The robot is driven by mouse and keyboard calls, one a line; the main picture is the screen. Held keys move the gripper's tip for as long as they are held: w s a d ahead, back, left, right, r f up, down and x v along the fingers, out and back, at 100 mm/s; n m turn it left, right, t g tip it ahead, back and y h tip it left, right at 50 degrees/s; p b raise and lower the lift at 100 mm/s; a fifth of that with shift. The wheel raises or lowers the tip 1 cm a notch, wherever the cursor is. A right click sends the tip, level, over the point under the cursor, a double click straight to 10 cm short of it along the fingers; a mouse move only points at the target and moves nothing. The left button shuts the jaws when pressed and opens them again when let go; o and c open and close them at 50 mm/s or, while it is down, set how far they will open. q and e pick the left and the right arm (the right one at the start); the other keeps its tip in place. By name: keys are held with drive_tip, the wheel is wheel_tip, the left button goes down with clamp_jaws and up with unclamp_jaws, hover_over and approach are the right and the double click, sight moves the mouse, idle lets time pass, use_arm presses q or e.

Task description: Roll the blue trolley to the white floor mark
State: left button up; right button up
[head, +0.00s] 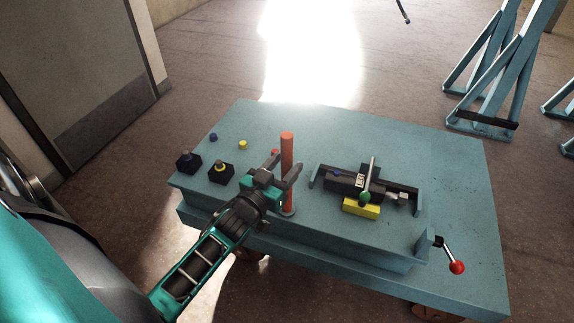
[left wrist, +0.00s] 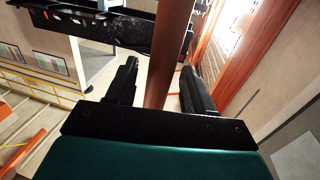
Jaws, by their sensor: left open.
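The blue trolley (head: 420,160) fills the middle of the head view, with parts on its flat top. An upright orange post (head: 287,150) rises from a round base near its front edge. My left gripper (head: 284,170) is at the post, fingers open on either side of it. In the left wrist view the post (left wrist: 168,65) stands between the two fingers (left wrist: 160,88), with gaps showing at both sides. No clear white floor mark shows; a bright white patch (head: 312,50) on the floor behind the trolley looks like glare. My right gripper is out of view.
On the trolley are black blocks (head: 222,173), a dark fixture with a yellow block (head: 361,208), and a red-knobbed lever (head: 456,267) at the right edge. Blue frames (head: 490,85) stand at the back right. A door (head: 75,75) is at left. Floor behind the trolley looks open.

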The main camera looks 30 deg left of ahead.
use_arm(q)
drive_tip(key=shift+w, duration=0.75)
drive_tip(key=shift+c, duration=0.2)
clamp_jaws()
